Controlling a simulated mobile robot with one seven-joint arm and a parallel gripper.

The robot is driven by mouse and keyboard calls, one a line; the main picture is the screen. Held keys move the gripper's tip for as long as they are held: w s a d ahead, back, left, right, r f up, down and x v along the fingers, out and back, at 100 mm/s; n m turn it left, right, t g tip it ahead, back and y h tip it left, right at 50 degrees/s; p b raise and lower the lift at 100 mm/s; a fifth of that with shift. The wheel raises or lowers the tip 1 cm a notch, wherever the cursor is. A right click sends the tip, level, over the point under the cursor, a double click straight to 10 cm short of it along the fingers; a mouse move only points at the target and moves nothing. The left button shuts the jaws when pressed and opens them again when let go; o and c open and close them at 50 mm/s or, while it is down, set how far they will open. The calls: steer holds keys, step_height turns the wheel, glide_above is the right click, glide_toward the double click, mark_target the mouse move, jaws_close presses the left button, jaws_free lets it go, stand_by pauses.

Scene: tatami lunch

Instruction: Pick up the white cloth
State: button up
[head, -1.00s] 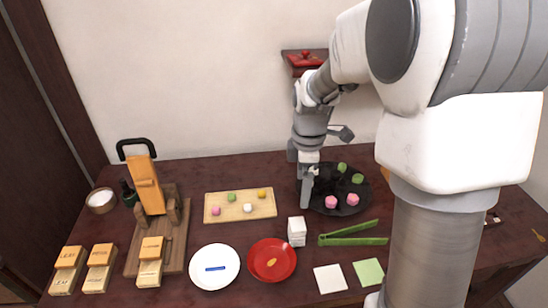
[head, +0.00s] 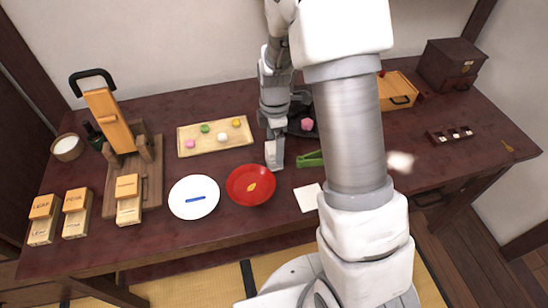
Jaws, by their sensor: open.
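A flat white square (head: 307,197), which looks like the white cloth, lies near the front table edge, right of the red plate (head: 238,193). My arm column covers the area just to its right. The small white block seen earlier beside the red plate is hidden or merges with my gripper.
A white plate (head: 190,209) with a blue strip is left of the red plate. A board (head: 184,144) of sweets lies behind. A wooden slicer (head: 112,177) and labelled boxes (head: 75,222) stand at left. A drawer box (head: 437,72) is at back right.

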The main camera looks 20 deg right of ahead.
mark_target(274, 147)
step_height(274, 147, down, 5)
steer(key=shift+a+f+b, duration=0.1)
steer(key=shift+b, duration=0.55)
steer(key=c, duration=1.4)
steer(key=shift+o, duration=0.2)
steer(key=shift+r, duration=0.2)
steer(key=shift+r, duration=0.3)
steer(key=r, duration=0.1)
steer(key=r+p, duration=0.1)
steer(key=r, duration=0.2)
steer(key=shift+s+d, duration=0.25)
steer(key=shift+d, duration=0.15)
steer(key=s+d+r+p, duration=0.1)
steer(key=s+d+r, duration=0.4)
steer(key=d, duration=0.4)
steer(key=shift+d+r+p, duration=0.25)
steer(key=shift+r+p, duration=0.15)
steer(key=shift+r, duration=0.15)
